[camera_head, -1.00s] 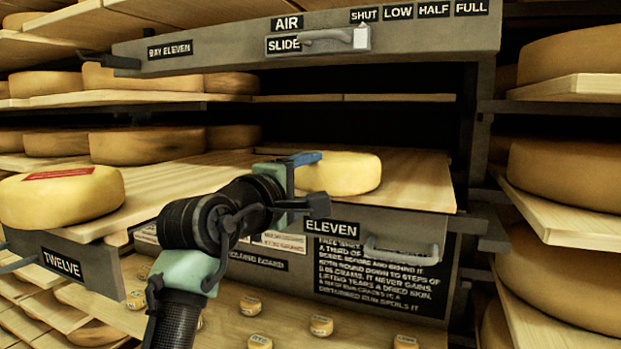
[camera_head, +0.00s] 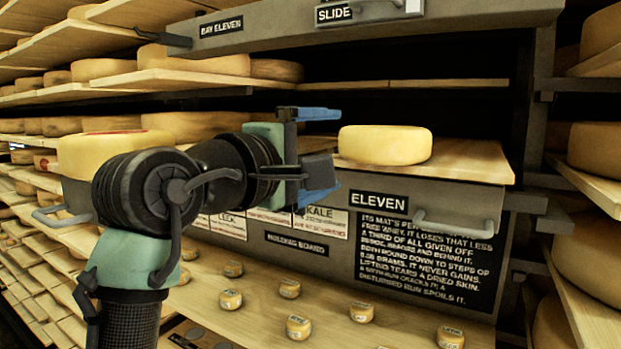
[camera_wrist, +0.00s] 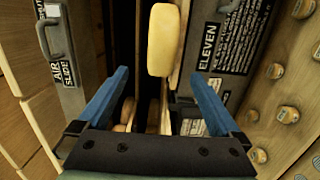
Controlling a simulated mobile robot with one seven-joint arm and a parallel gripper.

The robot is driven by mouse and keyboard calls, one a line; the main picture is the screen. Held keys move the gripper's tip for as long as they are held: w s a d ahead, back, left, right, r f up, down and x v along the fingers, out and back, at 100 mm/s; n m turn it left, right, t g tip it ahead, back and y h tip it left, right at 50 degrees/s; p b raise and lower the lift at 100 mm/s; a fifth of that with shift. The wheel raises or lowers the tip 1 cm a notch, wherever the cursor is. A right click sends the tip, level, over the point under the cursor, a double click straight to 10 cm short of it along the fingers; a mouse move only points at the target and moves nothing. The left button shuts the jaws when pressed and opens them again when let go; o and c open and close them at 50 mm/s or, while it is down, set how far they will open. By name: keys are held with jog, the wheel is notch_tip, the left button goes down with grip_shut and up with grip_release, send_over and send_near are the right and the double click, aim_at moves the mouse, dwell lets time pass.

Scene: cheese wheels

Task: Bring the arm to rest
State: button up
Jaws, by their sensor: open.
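My arm reaches up from the bottom left in the head view, bent at the elbow. My gripper (camera_head: 325,150) is open, its blue fingers apart, with nothing between them. A pale yellow cheese wheel (camera_head: 384,145) sits on the wooden board of bay eleven, just right of and beyond the fingers. In the wrist view my gripper (camera_wrist: 160,95) shows both blue fingers spread wide, and the cheese wheel (camera_wrist: 167,40) stands out ahead of them, apart from both.
The drawer front labelled ELEVEN (camera_head: 378,200) is below the wheel. Small labelled cheeses (camera_head: 298,327) lie on the lower board. The air slide panel (camera_head: 370,10) hangs above. A larger wheel (camera_head: 95,155) is behind my elbow, and loaded racks (camera_head: 595,150) stand at right.

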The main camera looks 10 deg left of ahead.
jog(key=s+d+m+t+y+b, duration=0.3)
jog(key=s+d+m+t, duration=0.1)
jog(key=s, duration=0.6)
jog(key=s+d+m+t+y+b, duration=0.3)
jog(key=s+m+t, duration=0.3)
jog(key=s+m, duration=0.3)
jog(key=shift+s+d+f+t+y, duration=0.2)
jog(key=shift+s+d+t+y, duration=0.2)
jog(key=shift+d+y, duration=0.15)
